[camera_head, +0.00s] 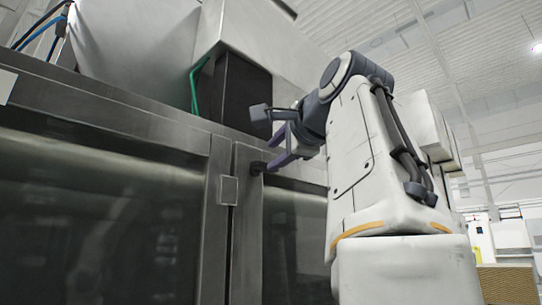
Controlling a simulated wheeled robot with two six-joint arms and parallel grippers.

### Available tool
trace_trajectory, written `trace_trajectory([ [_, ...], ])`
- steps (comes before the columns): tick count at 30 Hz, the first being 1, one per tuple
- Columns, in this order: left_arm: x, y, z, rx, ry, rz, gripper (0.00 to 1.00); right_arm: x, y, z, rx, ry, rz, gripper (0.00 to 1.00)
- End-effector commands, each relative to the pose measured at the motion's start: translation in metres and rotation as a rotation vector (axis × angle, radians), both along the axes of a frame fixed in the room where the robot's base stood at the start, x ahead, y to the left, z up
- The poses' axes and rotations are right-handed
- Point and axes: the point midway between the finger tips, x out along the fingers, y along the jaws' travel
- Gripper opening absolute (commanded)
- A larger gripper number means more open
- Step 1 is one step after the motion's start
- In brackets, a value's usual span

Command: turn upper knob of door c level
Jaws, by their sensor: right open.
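The upper knob (257,168) is a small dark piece near the top of the door (248,215) right of the centre post. My right gripper (268,140) is open, with its fingers pointing left toward the door's top edge. Its lower purple finger reaches close to the knob; I cannot tell whether they touch. The knob's exact angle is hard to make out at this size. My left gripper is not in view.
A second dark glass door (95,200) fills the left. A square metal latch plate (228,190) sits on the post between the doors. A dark box (232,95) with a green cable stands above the frame. Open hall lies at the far right.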

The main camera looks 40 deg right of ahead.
Motion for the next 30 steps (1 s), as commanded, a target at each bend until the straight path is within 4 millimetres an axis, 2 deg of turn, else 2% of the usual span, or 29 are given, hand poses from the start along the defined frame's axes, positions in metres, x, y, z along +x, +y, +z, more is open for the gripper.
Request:
trace_trajectory([
  [1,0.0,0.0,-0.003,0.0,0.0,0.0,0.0,-0.008,0.001,-0.001,-0.002,0.0,-0.008,0.45],
  [9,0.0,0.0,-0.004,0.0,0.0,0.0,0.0,-0.025,0.007,0.0,0.0,-0.001,-0.004,0.45],
  [30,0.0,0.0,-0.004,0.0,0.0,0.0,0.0,-0.028,0.01,0.0,-0.001,0.0,0.001,0.45],
])
